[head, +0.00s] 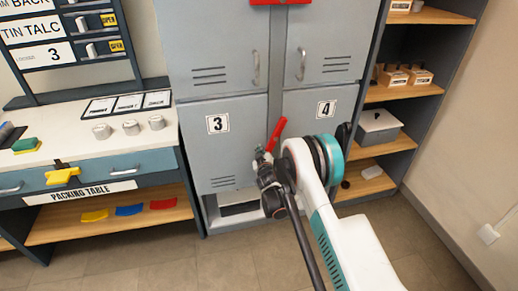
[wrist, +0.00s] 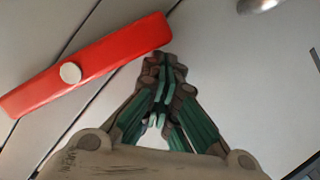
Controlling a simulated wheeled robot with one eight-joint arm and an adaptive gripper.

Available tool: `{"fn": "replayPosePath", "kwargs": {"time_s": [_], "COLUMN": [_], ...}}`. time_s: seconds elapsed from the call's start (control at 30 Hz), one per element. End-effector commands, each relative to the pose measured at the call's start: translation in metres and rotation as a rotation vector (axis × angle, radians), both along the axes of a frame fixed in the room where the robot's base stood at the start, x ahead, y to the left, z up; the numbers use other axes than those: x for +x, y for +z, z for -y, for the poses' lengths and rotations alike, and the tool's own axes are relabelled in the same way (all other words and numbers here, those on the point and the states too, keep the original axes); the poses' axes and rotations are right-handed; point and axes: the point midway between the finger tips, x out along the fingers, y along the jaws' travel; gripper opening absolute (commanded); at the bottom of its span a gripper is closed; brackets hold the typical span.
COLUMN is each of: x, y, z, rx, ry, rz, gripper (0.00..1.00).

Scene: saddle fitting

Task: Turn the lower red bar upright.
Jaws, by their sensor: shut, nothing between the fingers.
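The lower red bar (head: 277,133) is on the front of the grey lockers, between doors 3 and 4. It is tilted in the head view, its upper end leaning right, and my arm hides its lower part. In the wrist view the red bar (wrist: 105,55) lies slanted, with a round pale pivot near its middle. My gripper (head: 262,157) is shut and empty in front of the lockers. In the wrist view its fingertips (wrist: 163,62) are close to the bar's right end; I cannot tell if they touch it.
Another red bar (head: 280,2) lies across the lockers at the top edge. Locker door 3 (head: 225,150) is flat and shut. A packing table (head: 90,150) stands left, shelves with boxes (head: 380,125) right. Floor (head: 150,262) shows clear at the front left.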

Motion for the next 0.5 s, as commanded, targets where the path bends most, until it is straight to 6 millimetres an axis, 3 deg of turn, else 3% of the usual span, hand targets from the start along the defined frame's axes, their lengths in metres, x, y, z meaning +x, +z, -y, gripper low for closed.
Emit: {"fn": "replayPosePath", "kwargs": {"time_s": [0.5], "x": [0.003], "y": [-0.02], "z": [0.011], "rx": [0.0], "ry": [0.0], "rz": [0.0], "gripper": [0.0]}}
